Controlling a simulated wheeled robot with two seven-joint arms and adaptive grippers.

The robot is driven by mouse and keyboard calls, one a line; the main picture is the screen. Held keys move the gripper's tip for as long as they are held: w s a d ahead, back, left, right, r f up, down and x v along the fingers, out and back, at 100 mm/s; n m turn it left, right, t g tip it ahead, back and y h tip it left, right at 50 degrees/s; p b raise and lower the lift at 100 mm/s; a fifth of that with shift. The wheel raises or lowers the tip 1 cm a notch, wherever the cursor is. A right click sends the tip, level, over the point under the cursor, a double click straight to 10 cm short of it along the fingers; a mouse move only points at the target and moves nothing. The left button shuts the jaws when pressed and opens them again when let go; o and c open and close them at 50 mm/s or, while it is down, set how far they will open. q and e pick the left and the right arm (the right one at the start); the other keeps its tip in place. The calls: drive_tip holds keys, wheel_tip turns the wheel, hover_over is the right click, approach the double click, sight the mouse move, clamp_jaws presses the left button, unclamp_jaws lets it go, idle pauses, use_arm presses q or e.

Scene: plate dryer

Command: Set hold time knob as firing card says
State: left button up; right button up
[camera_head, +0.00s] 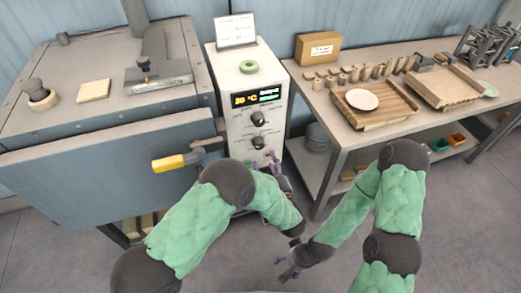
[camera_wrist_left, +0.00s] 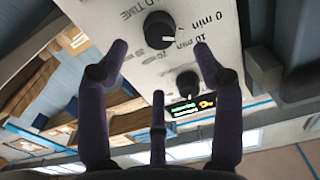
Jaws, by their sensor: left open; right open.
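The control box (camera_head: 239,132) stands between the kiln and the bench. Its display reads about "20 °C" with smaller text beside it. The hold time knob (camera_wrist_left: 160,30) is black, round, with a white mark near its lower edge in the left wrist view; it is the lower knob (camera_head: 258,142) in the head view. "0 min" and "10 min" labels are partly readable. My left gripper (camera_wrist_left: 161,46) is open, its fingers either side of the knob's picture; contact cannot be told. The firing card (camera_head: 235,30) stands atop the box, its writing too small to read. My right gripper (camera_head: 283,266) is open, low and empty.
A second knob (camera_head: 258,118) sits between the display (camera_head: 257,97) and the hold time knob. The kiln door's yellow handle (camera_head: 168,163) juts out at left. The bench (camera_head: 336,124) at right holds wooden racks and a plate.

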sight(260, 147)
use_arm(q)
drive_tip(key=b+x, duration=0.1)
drive_tip(key=x, duration=0.6)
drive_tip(key=shift+w+a+f+b, duration=0.1)
drive_tip(key=shift+w+b, duration=0.2)
drive_tip(key=shift+b, duration=0.05)
drive_tip(key=c, duration=1.2)
